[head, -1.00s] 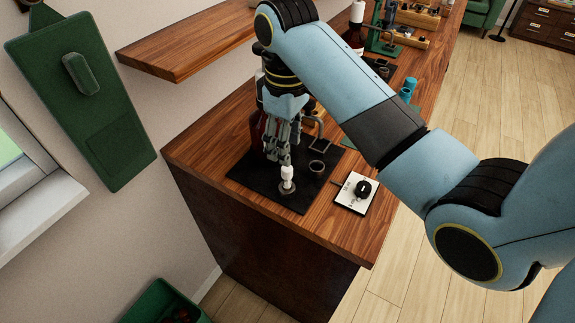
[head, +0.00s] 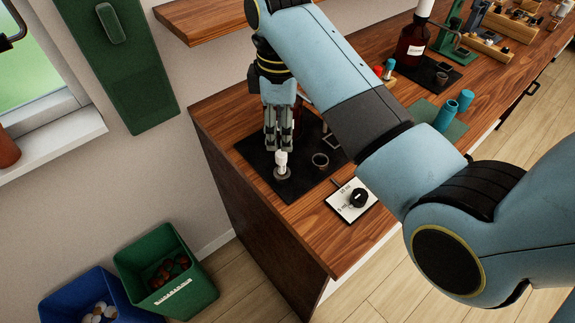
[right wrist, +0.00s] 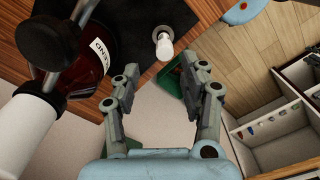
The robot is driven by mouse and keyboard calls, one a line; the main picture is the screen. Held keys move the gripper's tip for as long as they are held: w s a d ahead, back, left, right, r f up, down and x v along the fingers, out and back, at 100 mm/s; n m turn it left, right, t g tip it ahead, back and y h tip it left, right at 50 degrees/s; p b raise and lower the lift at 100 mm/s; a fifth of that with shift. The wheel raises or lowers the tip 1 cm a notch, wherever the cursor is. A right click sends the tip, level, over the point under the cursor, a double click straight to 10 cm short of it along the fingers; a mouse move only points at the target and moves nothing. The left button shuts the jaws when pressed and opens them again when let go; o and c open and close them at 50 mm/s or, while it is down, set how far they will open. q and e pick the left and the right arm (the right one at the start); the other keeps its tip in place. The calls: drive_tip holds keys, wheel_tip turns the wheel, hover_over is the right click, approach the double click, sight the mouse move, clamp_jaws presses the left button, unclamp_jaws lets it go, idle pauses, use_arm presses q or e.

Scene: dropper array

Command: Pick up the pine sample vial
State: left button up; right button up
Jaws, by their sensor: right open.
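My right gripper (head: 279,147) points down over the black mat (head: 250,152), open and empty. Its two fingers also show in the right wrist view (right wrist: 158,66), apart with nothing between them. A small white piece on a round metal base (head: 282,165) stands just below the fingertips; it also shows ahead of the fingers in the right wrist view (right wrist: 164,46). I cannot tell which thing is the pine sample vial. My left gripper is out of view.
A brown labelled bottle (right wrist: 85,40) is close at the left in the right wrist view. A green bin (head: 195,291) and a blue bin (head: 65,292) stand on the floor.

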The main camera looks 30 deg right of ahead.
sight(281, 163)
drive_tip(key=f, duration=0.4)
drive_tip(key=shift+w+a, duration=0.1)
drive_tip(key=shift+a, duration=0.1)
drive_tip(key=shift+d+f, duration=0.1)
drive_tip(key=shift+f, duration=0.2)
drive_tip(key=f, duration=0.1)
drive_tip(key=f+p, duration=0.1)
drive_tip(key=f, duration=0.2)
drive_tip(key=shift+s+f, duration=0.15)
drive_tip(key=shift+s, duration=0.2)
drive_tip(key=shift+f, duration=0.3)
drive_tip(key=c, duration=0.4)
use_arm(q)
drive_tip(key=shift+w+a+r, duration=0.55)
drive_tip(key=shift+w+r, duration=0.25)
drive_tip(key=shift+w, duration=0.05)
use_arm(e)
clamp_jaws()
